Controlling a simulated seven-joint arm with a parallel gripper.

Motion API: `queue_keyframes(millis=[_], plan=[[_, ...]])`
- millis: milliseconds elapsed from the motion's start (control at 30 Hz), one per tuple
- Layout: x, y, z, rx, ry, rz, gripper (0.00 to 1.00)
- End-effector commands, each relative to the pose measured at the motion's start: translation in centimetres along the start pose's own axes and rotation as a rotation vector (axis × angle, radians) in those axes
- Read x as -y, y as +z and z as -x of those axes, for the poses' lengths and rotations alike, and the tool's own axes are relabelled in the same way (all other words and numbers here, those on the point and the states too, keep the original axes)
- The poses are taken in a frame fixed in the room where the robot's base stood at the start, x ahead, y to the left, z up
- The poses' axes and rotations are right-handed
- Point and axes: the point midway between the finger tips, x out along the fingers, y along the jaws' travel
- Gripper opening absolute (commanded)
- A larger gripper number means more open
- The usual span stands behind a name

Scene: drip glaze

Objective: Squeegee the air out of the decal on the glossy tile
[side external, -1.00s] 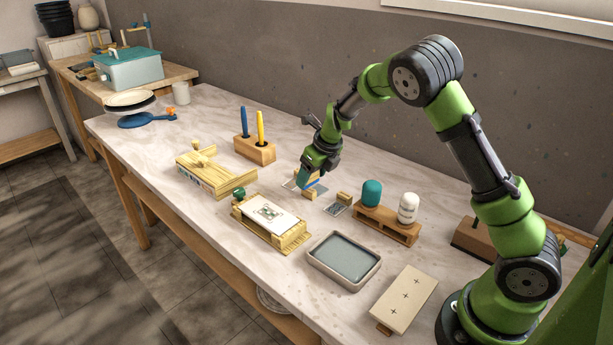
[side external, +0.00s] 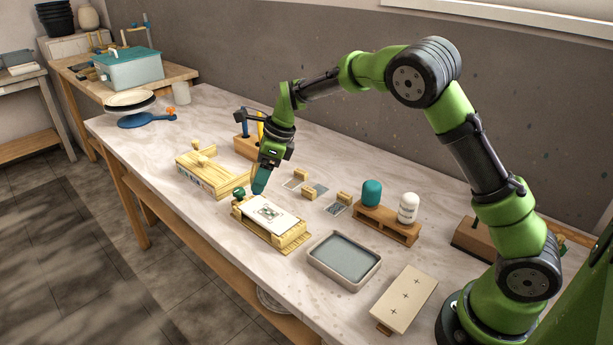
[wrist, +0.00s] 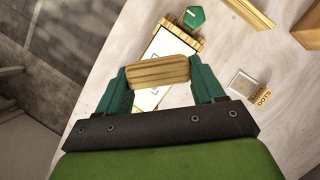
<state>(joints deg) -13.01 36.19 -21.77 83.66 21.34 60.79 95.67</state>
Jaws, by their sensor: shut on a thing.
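My gripper (side external: 260,184) is shut on a wooden-topped piece (wrist: 158,71), which spans between the green fingers in the wrist view. Its lower edge is hidden there, so I cannot tell whether it is a squeegee. The white tile (side external: 272,216) with a dark patterned decal (side external: 268,212) lies on a wooden cradle (side external: 292,243). My gripper is over the tile's far end; contact with it cannot be told. In the wrist view the held piece covers the middle of the tile (wrist: 166,44). A green knob (side external: 238,192) sits at the cradle's far left corner.
A wooden box (side external: 205,181) stands behind left. Cards with small wooden blocks (side external: 308,193) lie to the right; one label in the wrist view reads DOTS (wrist: 264,97). A grey tray (side external: 344,258), a bottle rack (side external: 385,226) and a marked board (side external: 405,298) stand nearer my base.

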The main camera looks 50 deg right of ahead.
Motion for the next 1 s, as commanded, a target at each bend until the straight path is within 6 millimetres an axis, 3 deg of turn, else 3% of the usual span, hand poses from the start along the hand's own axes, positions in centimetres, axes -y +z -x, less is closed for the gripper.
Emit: queue_keyframes(millis=[333, 700, 1000], plan=[[0.0, -1.8, -4.1, -0.002, 0.002, -0.006, 0.43], [-3.1, -4.9, -3.1, 0.002, -0.001, -0.005, 0.43], [-3.9, -5.7, -2.9, 0.001, -0.002, -0.004, 0.43]])
